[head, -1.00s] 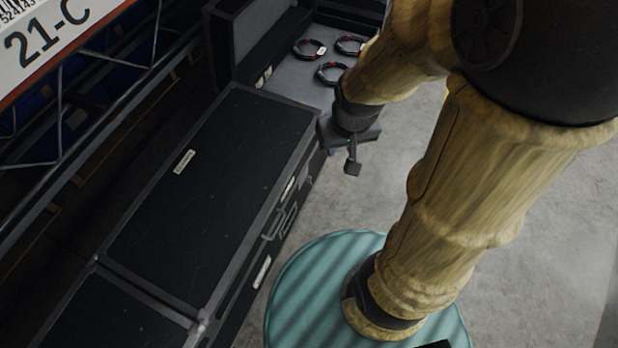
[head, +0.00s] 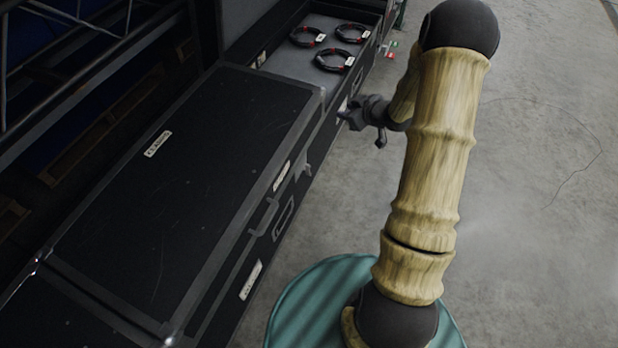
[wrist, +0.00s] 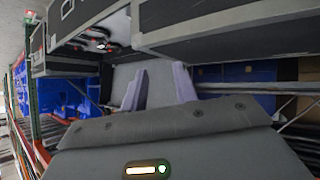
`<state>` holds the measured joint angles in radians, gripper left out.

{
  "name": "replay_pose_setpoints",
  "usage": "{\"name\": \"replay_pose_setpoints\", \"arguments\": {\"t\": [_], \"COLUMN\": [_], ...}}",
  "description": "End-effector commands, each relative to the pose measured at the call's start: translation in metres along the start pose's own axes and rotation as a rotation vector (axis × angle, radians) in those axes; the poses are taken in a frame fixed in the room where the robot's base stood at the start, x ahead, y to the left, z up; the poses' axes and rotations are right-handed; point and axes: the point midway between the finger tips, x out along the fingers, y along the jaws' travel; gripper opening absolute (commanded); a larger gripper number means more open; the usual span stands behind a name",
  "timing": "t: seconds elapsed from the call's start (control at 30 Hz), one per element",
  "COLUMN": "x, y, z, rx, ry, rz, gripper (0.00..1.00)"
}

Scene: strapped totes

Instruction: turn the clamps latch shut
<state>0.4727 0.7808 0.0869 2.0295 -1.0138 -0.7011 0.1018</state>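A long black case (head: 190,170) with grey edges has its lid down at the left of the head view. The small white label (head: 158,144) on its lid is too blurred to read surely. On its front side are a grey handle (head: 264,217) and a small grey latch-like piece (head: 303,172); I cannot tell whether that piece is turned shut. My gripper (head: 350,117) is beside the case's far front corner, apart from the latch-like piece. In the wrist view my gripper's two fingers (wrist: 159,90) stand apart with nothing between them.
An open case (head: 290,64) with three coiled cables (head: 334,60) stands beyond the closed one. Another black case (head: 70,310) is at the near left. Racking (head: 60,85) runs along the left.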

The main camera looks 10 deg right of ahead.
Motion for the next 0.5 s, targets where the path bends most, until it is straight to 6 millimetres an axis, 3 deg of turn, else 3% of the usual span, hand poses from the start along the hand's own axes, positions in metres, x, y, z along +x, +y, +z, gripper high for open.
{"name": "replay_pose_setpoints", "arguments": {"t": [0.03,0.2,0.5], "x": [0.023,0.06,0.095], "y": [-0.001,-0.006,-0.034], "z": [0.032,0.093,0.211], "rx": [-0.003,-0.023,-0.004], "ry": [0.039,0.197,0.489], "rz": [-0.027,-0.139,-0.353], "gripper": [0.29,0.29,0.29]}}
